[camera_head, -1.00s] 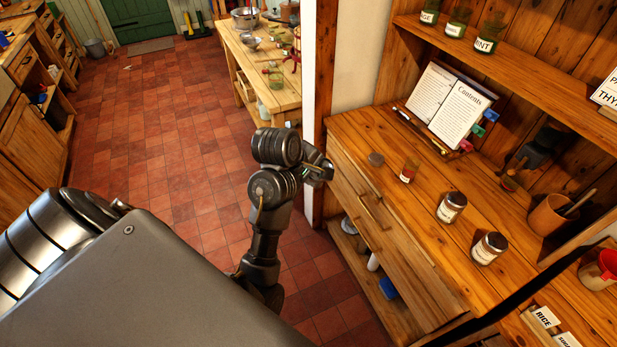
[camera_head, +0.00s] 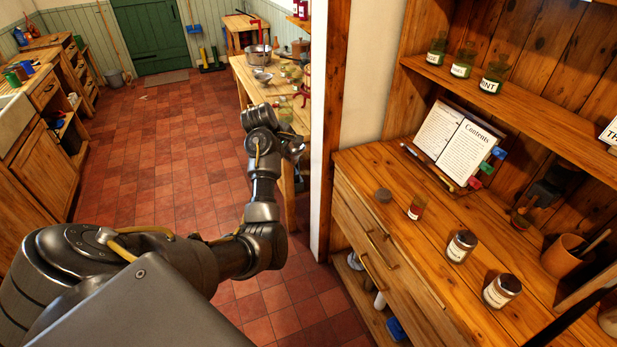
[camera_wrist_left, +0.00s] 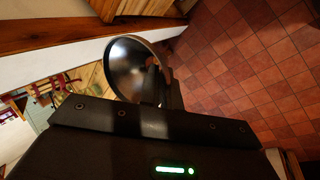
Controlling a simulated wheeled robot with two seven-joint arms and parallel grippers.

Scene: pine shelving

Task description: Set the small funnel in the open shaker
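My left gripper (camera_head: 297,150) hangs over the floor, left of the pine counter. In the left wrist view its fingers (camera_wrist_left: 157,88) are shut on a shiny metal funnel (camera_wrist_left: 126,62), whose wide mouth shows; its spout is hidden. In the head view I cannot make out the funnel. A small open shaker (camera_head: 416,209) with reddish contents and a white label stands upright on the counter, apart from the gripper. A dark round lid (camera_head: 383,195) lies to its left. My right gripper is not in view.
Two capped, labelled jars (camera_head: 461,246) (camera_head: 501,291) stand nearer on the counter (camera_head: 400,240). A recipe book (camera_head: 456,145) leans behind the shaker. A clay pot (camera_head: 562,257) and a dark device (camera_head: 553,187) are at right. A white post (camera_head: 324,140) stands between gripper and counter.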

